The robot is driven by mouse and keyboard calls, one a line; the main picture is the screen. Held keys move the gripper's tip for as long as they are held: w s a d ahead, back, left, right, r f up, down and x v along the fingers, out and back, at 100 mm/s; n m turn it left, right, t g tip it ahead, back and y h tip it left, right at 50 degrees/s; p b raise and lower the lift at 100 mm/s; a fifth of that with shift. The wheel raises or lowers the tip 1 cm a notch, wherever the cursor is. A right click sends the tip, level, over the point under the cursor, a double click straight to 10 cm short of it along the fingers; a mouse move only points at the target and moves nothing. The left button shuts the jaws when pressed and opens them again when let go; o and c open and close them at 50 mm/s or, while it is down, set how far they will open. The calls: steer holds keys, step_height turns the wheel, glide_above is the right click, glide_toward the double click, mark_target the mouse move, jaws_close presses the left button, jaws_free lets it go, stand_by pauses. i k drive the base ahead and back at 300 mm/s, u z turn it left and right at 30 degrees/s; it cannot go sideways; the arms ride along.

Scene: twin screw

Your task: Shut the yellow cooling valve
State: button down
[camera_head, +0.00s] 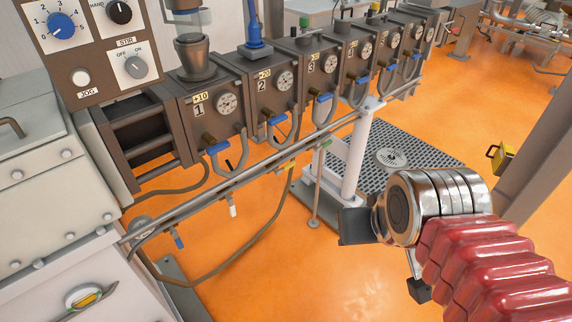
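A small yellow valve handle (290,165) shows on the long grey pipe below the row of barrel blocks, near the middle of the view. It is too small to tell whether it is open or shut. My gripper (385,258) is at the lower right, in front of the pipe and to the right of the yellow handle. Its two dark finger pads stand apart, with nothing seen between them. My gripper is clear of the handle, and the metal wrist hides part of the floor behind it.
Other handles on the same pipe are green (325,144), white (233,211) and blue (179,242). Blue-handled valves (218,148) hang under the numbered blocks. A white post (355,160) and a drain grate (415,150) stand behind. The orange floor (290,270) in front is partly clear, crossed by a hose.

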mark_target(277, 172)
steer(key=u, duration=0.05)
steer(key=k, duration=0.65)
steer(key=z, duration=0.05)
steer(key=i, duration=0.8)
steer(key=u, duration=0.65)
steer(key=i, duration=0.75)
steer(key=u, duration=0.5)
